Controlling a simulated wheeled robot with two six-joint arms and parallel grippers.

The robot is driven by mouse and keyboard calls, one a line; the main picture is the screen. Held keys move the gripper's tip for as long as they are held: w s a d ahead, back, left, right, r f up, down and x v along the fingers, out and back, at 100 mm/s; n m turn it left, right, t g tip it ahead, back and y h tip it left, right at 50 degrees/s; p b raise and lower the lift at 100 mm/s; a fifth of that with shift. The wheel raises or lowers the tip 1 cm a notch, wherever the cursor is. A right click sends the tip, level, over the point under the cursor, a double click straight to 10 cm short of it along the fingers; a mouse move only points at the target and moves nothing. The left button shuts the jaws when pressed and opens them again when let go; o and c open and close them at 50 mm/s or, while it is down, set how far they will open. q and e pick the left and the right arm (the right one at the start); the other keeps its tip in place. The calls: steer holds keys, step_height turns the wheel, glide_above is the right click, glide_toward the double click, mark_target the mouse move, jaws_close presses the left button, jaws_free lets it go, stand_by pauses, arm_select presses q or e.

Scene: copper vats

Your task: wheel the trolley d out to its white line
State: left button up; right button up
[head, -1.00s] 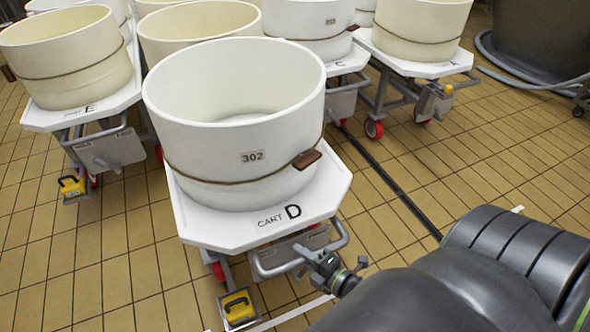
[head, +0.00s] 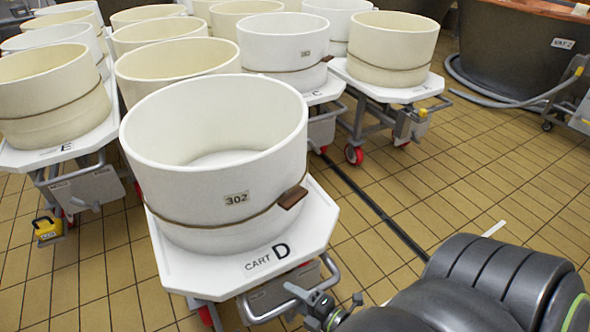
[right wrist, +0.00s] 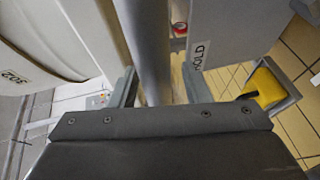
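Trolley D (head: 190,268) is a white octagonal cart lettered "CART D", carrying a cream round tub (head: 200,180) marked 302. Its grey tubular front handle (head: 334,272) shows below the deck. My right gripper (head: 294,299) is at this handle. In the right wrist view the grey bar (right wrist: 150,45) runs between the two fingers (right wrist: 160,88), with gaps visible beside it, so the gripper looks open around it. A box marked "HOLD" (right wrist: 215,45) and a yellow pedal (right wrist: 268,88) lie to the right there. A short white floor strip (head: 493,229) shows beyond my right arm. My left gripper is out of view.
Cart E (head: 85,150) stands to the left and cart C (head: 322,92) close behind. Another tub cart (head: 390,85) is behind right. A dark floor strip (head: 375,205) runs along D's right side. Tiled floor (head: 455,175) is clear on the right; a hose (head: 490,100) lies farther back.

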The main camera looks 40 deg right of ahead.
stand_by(0.3)
steer(key=v, duration=1.7)
steer(key=shift+s+b, duration=0.2)
steer(key=shift+b, duration=0.15)
steer(key=shift+w+d, duration=0.1)
steer(key=shift+d, duration=0.05)
